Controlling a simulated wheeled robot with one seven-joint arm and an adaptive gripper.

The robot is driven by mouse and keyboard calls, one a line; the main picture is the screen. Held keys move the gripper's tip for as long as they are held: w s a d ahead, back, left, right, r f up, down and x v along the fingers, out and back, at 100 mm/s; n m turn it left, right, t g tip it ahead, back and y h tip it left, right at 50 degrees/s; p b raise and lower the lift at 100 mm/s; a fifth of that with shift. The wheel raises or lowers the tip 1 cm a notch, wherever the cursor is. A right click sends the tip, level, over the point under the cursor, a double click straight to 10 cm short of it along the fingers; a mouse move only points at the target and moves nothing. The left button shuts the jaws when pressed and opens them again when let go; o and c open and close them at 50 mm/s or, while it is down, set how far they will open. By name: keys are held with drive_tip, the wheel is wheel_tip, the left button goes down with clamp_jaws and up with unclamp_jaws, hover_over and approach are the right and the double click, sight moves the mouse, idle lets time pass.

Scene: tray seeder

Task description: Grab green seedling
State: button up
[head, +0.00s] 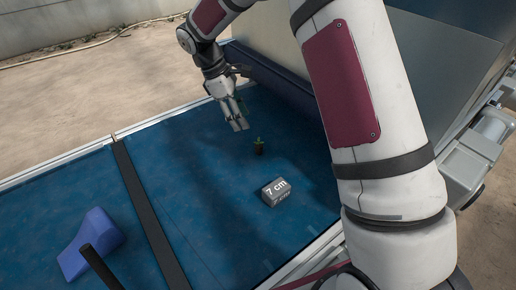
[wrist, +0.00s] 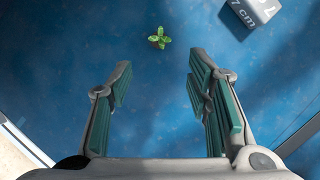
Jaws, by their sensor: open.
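The green seedling (head: 259,146) stands upright on the blue surface in the head view, with a dark reddish-brown base under its leaves. In the wrist view the seedling (wrist: 159,38) is seen from above, ahead of the fingers and roughly centred between them. My gripper (head: 239,124) is above the blue surface, to the left of the seedling and apart from it. In the wrist view my gripper (wrist: 160,75) has its two green-padded fingers spread wide with nothing between them.
A grey block marked "7 cm" (head: 275,192) lies near the seedling; it also shows in the wrist view (wrist: 250,14). A blue wedge-shaped object (head: 90,243) lies at lower left. A dark strip (head: 150,215) crosses the blue surface (head: 205,215). A dark blue roll (head: 280,88) borders the back.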

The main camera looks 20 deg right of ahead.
sight(257, 145)
drive_tip(key=p+x, duration=0.1)
drive_tip(key=x, duration=1.1)
drive_tip(key=shift+w+f, duration=0.1)
drive_tip(key=shift+f, duration=0.05)
drive_tip(key=c, duration=1)
